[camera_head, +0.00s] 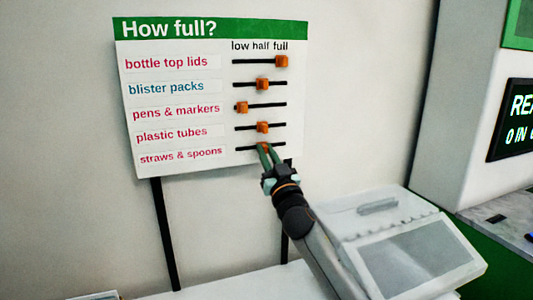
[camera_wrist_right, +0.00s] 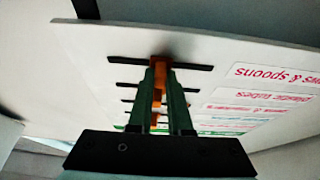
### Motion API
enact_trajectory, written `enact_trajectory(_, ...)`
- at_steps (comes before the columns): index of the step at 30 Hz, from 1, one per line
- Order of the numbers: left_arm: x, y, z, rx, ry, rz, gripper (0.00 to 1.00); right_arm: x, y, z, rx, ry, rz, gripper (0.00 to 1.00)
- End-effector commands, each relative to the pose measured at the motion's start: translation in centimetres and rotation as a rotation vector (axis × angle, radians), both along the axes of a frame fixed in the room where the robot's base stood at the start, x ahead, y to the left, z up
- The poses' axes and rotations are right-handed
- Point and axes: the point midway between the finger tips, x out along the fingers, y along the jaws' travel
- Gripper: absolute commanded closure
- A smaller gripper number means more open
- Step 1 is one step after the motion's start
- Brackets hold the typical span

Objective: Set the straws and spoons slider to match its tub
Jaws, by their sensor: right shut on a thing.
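The "How full?" board (camera_head: 180,90) stands against the wall with five labelled slider rows. The straws & spoons slider is the lowest; its orange knob (camera_head: 265,147) sits near the middle of its black track, around half, partly hidden by my fingers. My right gripper (camera_head: 265,150) is shut on this knob. In the right wrist view the board appears upside down, and the orange knob (camera_wrist_right: 160,62) shows between the two green fingers (camera_wrist_right: 160,85). The straws and spoons tub is not in view. My left gripper is not in view.
Bottle top lids knob (camera_head: 281,62) is at full, blister packs knob (camera_head: 262,84) at half, pens & markers knob (camera_head: 241,107) at low, plastic tubes knob (camera_head: 262,127) at half. A pale grey box-like device (camera_head: 420,255) stands lower right. A dark display (camera_head: 513,120) is at right.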

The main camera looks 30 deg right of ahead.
Motion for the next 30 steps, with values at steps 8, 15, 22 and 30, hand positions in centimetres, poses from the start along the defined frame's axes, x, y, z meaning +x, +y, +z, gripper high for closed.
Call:
enact_trajectory(8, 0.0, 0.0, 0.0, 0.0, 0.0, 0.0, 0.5, 0.0, 0.0, -0.1, 0.0, 0.001, 0.0, 1.0)
enact_trajectory(15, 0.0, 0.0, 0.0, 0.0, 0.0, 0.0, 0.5, 0.0, 0.0, -0.1, 0.0, 0.001, 0.0, 1.0)
enact_trajectory(22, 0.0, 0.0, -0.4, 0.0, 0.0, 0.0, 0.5, 0.3, 1.3, -0.2, 0.005, -0.001, 0.003, 1.0)
enact_trajectory(30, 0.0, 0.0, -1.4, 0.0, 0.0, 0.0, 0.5, 1.2, 4.8, -0.2, 0.005, -0.001, 0.003, 1.0)
